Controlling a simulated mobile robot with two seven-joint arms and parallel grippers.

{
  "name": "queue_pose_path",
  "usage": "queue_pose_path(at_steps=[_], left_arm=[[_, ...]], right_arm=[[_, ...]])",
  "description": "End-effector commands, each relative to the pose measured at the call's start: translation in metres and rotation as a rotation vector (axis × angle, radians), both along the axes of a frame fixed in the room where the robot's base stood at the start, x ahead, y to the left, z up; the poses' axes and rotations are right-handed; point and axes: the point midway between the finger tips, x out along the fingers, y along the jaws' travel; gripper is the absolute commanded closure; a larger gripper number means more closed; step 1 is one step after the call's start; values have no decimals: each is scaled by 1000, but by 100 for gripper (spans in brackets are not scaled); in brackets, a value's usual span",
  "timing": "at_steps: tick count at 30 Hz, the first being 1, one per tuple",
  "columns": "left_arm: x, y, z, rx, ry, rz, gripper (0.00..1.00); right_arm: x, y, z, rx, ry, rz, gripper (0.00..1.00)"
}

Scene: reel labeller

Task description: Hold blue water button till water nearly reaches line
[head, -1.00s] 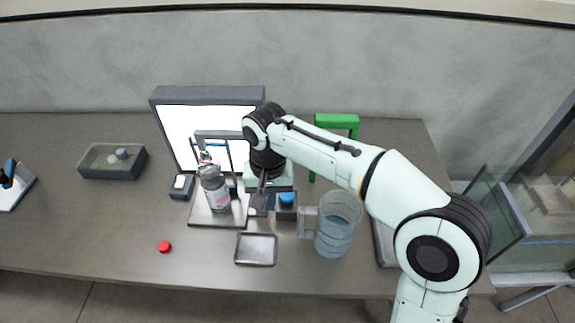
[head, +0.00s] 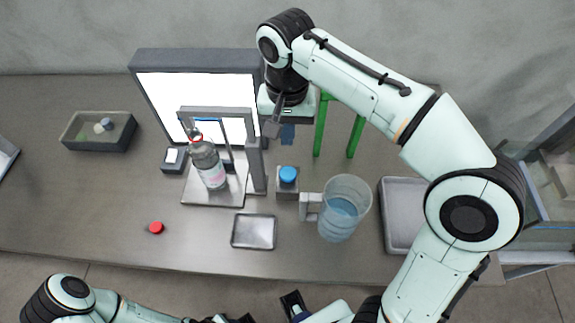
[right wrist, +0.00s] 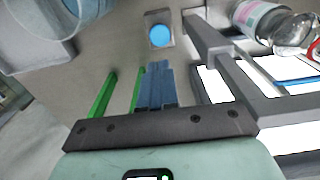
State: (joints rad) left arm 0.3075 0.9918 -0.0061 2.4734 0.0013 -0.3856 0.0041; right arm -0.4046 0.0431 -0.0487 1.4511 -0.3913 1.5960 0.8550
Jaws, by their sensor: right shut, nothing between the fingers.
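The blue button (head: 288,174) sits on a small grey box on the table; it also shows in the right wrist view (right wrist: 159,35). My right gripper (head: 287,136) is shut and empty, behind the button and apart from it. Its blue fingers (right wrist: 156,85) point toward the button in the wrist view. A clear bottle with a pink and white label (head: 208,165) stands on a metal plate before the lit panel (head: 165,100). A red mark shows near its top. Its water level is unclear. My left arm is at the bottom edge; its gripper's jaws are unclear.
A clear jug (head: 345,208) with bluish water stands right of the button. A small metal tray (head: 253,232), a red cap (head: 156,227) and a grey frame (head: 257,160) are near. A green stand (head: 320,127) is behind. A grey tray (head: 402,213) lies right.

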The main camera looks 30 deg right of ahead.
Motion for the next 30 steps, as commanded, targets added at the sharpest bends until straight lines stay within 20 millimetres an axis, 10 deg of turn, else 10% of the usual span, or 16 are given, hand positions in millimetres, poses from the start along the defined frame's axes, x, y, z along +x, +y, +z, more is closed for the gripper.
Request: queue_pose_path(at_steps=[18,30], left_arm=[[-9,0,-28,0,10,0,57],[-9,0,-30,-1,11,0,57]], right_arm=[[0,-1,-118,0,4,1,100],[1,-1,-133,0,1,0,100]])
